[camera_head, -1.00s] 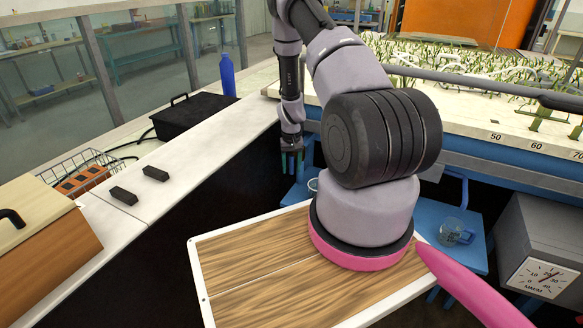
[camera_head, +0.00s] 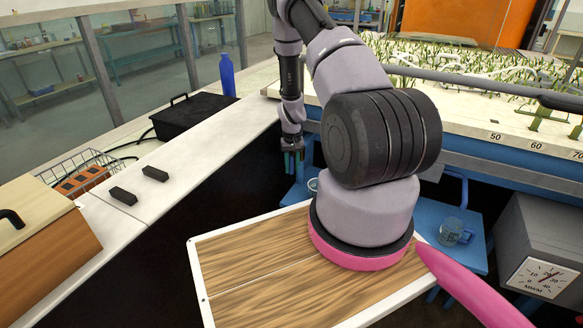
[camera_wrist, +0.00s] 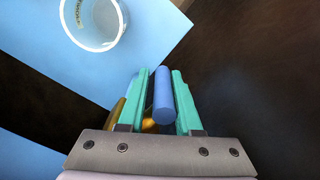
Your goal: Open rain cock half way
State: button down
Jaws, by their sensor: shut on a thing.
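My gripper (camera_wrist: 163,82) has its two teal fingers on either side of a blue rod-like handle (camera_wrist: 163,100), which looks like the rain cock's lever. It is shut on this handle. Brass parts (camera_wrist: 149,124), probably the cock's body, show behind and beside the left finger and are mostly hidden. In the head view my gripper (camera_head: 292,163) points down in front of the blue frame under the flume's bed. The cock cannot be made out there.
A clear cup (camera_wrist: 95,22) stands on a blue surface (camera_wrist: 50,85) near the gripper. A glass mug (camera_head: 455,232) stands on a blue stool at right, beside a grey dial box (camera_head: 543,250). A white bench (camera_head: 200,150) runs along the left.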

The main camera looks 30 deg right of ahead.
jog(key=shift+w+a, duration=0.2)
jog(key=shift+a, duration=0.3)
dwell(0.3)
jog(key=shift+s+g+h, duration=0.15)
jog(key=shift+g+h, duration=0.15)
jog(key=shift+g, duration=0.1)
jog(key=shift+s+d+g+h, duration=0.2)
jog(key=shift+d+g+h, duration=0.1)
jog(key=shift+g+h, duration=0.3)
jog(key=c, duration=0.7)
grip_release()
jog(key=shift+c, duration=0.2)
jog(key=shift+d, duration=0.1)
jog(key=shift+s+d, duration=0.1)
jog(key=v, duration=0.3)
jog(key=s+d+v, duration=0.1)
jog(key=v, duration=0.5)
jog(key=shift+s+d+r, duration=0.2)
jog(key=shift+s+r, duration=0.1)
jog(key=shift+r, duration=0.35)
